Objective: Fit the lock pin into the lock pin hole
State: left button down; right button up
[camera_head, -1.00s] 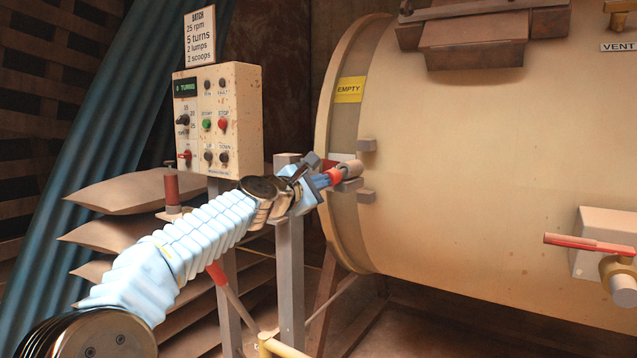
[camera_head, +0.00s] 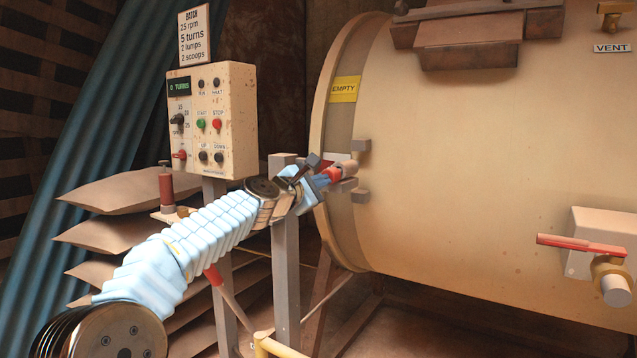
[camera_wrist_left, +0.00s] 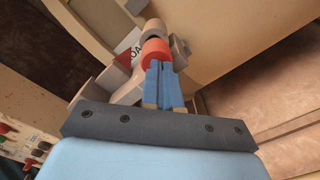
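The lock pin shows as a red grip (camera_head: 331,174) with a tan-grey round end (camera_head: 348,167) at the drum rim. My left gripper (camera_head: 322,179) is shut on the red part, its blue fingers close together. In the left wrist view the fingers (camera_wrist_left: 162,80) meet the red piece (camera_wrist_left: 155,50), and a tan-grey cylinder (camera_wrist_left: 153,27) lies beyond it. The lock pin hole cannot be made out. My right gripper is out of view.
The big tan drum (camera_head: 470,170) fills the right. A grey post (camera_head: 286,270) stands under my left wrist. A control box (camera_head: 228,120) and stacked sacks (camera_head: 110,195) are at left. A red-handled valve (camera_head: 580,243) sticks out at right.

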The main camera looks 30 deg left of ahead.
pick_arm(q)
jog(key=shift+w+d, duration=0.1)
jog(key=shift+w, duration=0.85)
jog(key=s+a+b, duration=0.1)
jog(key=s+b, duration=0.4)
jog(key=s, duration=1.1)
jog(key=shift+s+a, duration=0.2)
jog(key=shift+s, duration=0.1)
